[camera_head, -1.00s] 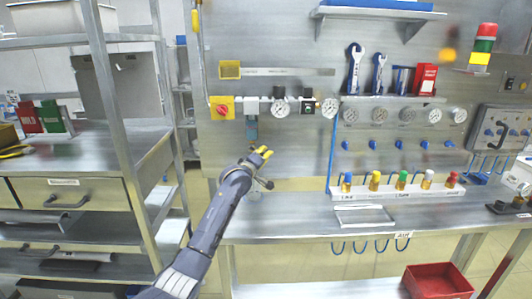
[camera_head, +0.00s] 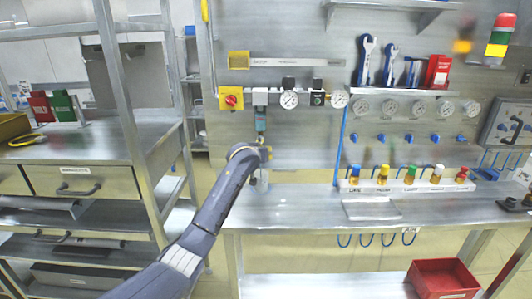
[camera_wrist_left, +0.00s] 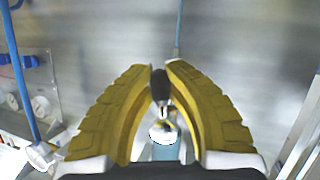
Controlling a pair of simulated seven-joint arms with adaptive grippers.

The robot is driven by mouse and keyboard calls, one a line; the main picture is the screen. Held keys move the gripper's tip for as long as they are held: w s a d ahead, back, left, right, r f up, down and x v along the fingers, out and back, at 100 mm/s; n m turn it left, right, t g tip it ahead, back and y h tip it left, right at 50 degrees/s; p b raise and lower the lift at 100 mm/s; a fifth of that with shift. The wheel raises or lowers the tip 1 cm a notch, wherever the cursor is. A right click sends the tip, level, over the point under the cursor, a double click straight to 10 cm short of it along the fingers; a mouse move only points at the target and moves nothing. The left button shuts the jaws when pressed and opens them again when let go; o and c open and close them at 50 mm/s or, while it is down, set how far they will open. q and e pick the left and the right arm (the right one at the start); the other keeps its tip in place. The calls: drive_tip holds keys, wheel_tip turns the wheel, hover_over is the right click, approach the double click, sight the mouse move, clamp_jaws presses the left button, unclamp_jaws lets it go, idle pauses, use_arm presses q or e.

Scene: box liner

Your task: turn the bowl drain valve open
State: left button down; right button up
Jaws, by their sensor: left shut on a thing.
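The pale blue bowl hangs under the pressure unit on the back panel; it shows in the head view (camera_head: 260,122) and in the wrist view (camera_wrist_left: 165,151). A small drain valve with a dark knob (camera_wrist_left: 160,88) and a shiny metal stem shows in the wrist view. My left gripper (camera_head: 265,153) is just below the bowl in the head view. In the wrist view its yellow fingers (camera_wrist_left: 160,72) are closed on the dark knob. In the head view my arm and gripper hide the valve. My right gripper is not in view.
A red knob on a yellow plate (camera_head: 231,98) and a round gauge (camera_head: 289,100) sit beside the bowl. A rack of coloured-capped bottles (camera_head: 407,185) stands right on the bench (camera_head: 300,207). A metal shelf post (camera_head: 120,100) rises at left.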

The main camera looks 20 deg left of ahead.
use_arm(q)
drive_tip(key=shift+s+a+r+m+g+y, duration=0.1)
drive_tip(key=shift+a+r+m+g+y, duration=0.25)
drive_tip(key=shift+a+m, duration=0.25)
drive_tip(key=shift+r, duration=0.15)
drive_tip(key=c, duration=1.6)
unclamp_jaws()
drive_tip(key=shift+c, duration=0.2)
drive_tip(key=o, duration=0.3)
drive_tip(key=shift+f, duration=0.25)
drive_tip(key=shift+o, duration=0.2)
drive_tip(key=shift+d, duration=0.1)
drive_tip(key=shift+s+f, duration=0.1)
drive_tip(key=shift+s, duration=0.1)
drive_tip(key=v, duration=1.1)
drive_tip(key=shift+s, duration=0.35)
